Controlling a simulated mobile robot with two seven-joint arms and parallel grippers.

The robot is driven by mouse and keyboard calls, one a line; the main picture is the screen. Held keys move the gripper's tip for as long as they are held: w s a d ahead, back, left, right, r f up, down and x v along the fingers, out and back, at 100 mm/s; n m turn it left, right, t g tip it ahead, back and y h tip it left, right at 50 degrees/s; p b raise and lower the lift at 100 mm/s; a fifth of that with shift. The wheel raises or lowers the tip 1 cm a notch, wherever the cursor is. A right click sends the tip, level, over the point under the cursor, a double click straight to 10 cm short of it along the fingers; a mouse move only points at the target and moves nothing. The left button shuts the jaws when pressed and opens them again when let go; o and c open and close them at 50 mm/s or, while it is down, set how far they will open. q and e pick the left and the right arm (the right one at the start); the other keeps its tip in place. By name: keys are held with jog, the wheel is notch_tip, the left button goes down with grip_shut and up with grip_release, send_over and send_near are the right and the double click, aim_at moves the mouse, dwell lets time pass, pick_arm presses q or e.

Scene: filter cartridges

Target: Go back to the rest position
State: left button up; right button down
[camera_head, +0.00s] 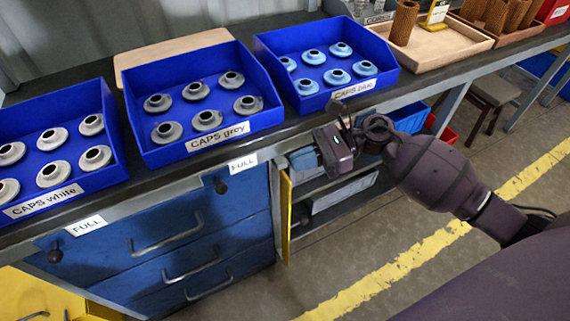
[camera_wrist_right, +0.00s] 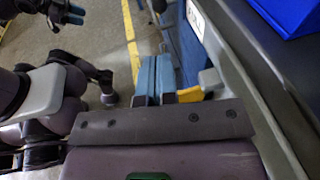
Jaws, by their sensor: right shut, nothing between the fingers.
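My right gripper (camera_head: 303,159) is in front of the counter's edge, below the blue-caps box, with its arm coming in from the right. In the right wrist view its two blue fingers (camera_wrist_right: 155,78) lie close together, shut and empty. Its fingers point at the area of the cabinet front and open shelf. My left gripper (camera_wrist_right: 70,13) appears to be the dark one with blue tips at the top left of the right wrist view. It is small there, and its opening is unclear. It does not show in the head view.
Three blue boxes of caps, white (camera_head: 114,178), grey (camera_head: 180,153) and blue (camera_head: 310,103), stand on the dark counter. A wooden tray (camera_head: 452,52) is farther right. Blue drawers (camera_head: 150,222) and a yellow panel (camera_head: 285,215) are below. Floor with a yellow line (camera_head: 400,269) is clear.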

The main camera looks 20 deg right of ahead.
jog(key=shift+d, duration=0.25)
